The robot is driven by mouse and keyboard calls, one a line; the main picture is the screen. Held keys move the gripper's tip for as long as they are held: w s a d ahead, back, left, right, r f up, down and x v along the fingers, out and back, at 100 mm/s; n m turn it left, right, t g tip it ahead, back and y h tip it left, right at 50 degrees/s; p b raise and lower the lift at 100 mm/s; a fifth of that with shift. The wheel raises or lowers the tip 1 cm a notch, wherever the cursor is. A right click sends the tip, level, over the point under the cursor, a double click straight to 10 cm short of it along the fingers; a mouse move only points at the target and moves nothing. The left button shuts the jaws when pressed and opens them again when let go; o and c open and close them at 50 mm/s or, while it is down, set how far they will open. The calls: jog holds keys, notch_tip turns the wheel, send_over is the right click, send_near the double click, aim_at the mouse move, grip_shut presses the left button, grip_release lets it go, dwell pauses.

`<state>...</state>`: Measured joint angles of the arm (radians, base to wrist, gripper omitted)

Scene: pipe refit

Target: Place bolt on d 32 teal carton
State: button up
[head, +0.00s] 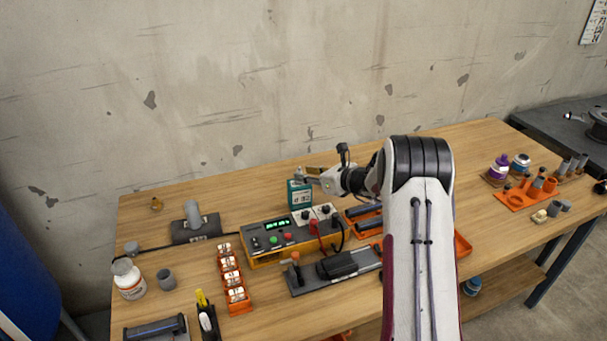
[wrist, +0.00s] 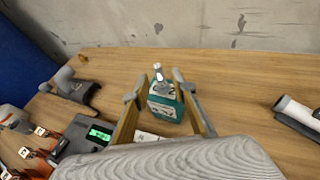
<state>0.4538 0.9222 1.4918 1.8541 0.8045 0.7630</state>
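The teal carton (head: 300,196) stands upright on the table behind the control box. It also shows in the wrist view (wrist: 166,107), between my fingers. A small grey bolt (wrist: 157,72) shows upright at the top of the carton in the wrist view. It appears to rest on the carton's top face; the exact contact is too small to tell. My gripper (wrist: 155,86) is open, with its two fingers apart on either side of the bolt and a visible gap to it. In the head view my gripper (head: 313,172) is at the carton's top.
The control box (head: 284,238) with a green display stands close in front of the carton. An orange rack (head: 233,281) is to the left, and a grey pipe fitting on a dark base (head: 195,225) is further left. The table behind the carton is clear up to the wall.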

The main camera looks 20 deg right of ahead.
jog(key=v, duration=0.9)
jog(key=shift+s, duration=0.25)
jog(key=shift+d+r, duration=0.1)
dwell(0.3)
jog(key=s+a+r+n+g+y, duration=0.1)
jog(key=s+a+r+n+g, duration=0.2)
jog(key=s+a+r+n, duration=0.65)
jog(key=s+a+r+n+g+y, duration=0.1)
jog(key=s+a+r+n+g, duration=0.4)
jog(key=s+a, duration=0.55)
jog(key=s+a+n+h, duration=0.3)
jog(key=s+a+n, duration=0.2)
jog(key=s+n, duration=0.6)
jog(key=s+d+n+h, duration=0.2)
jog(key=s+n, duration=0.1)
jog(key=s, duration=0.4)
jog(key=s+d+n+t+h, duration=0.1)
jog(key=s+d+n+h, duration=0.1)
jog(key=s, duration=0.5)
jog(key=shift+d+f+n, duration=0.2)
jog(key=shift+d+n, duration=0.25)
jog(key=shift+d, duration=0.15)
